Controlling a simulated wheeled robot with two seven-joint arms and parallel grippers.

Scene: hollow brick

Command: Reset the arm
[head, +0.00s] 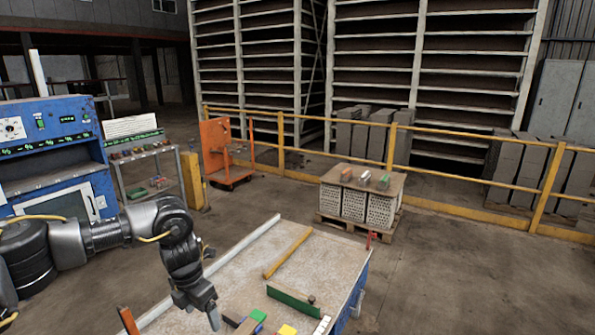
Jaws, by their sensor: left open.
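My left arm comes in from the left and bends down over the near left part of a worktable (240,262). My left gripper (212,312) points down above the table, close to some small blocks at the near edge. It is open, and I see nothing held in it. My right gripper is not in view.
A pallet of hollow bricks (353,204) stands behind. A blue machine (50,150) is at left. Floor at right is clear.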

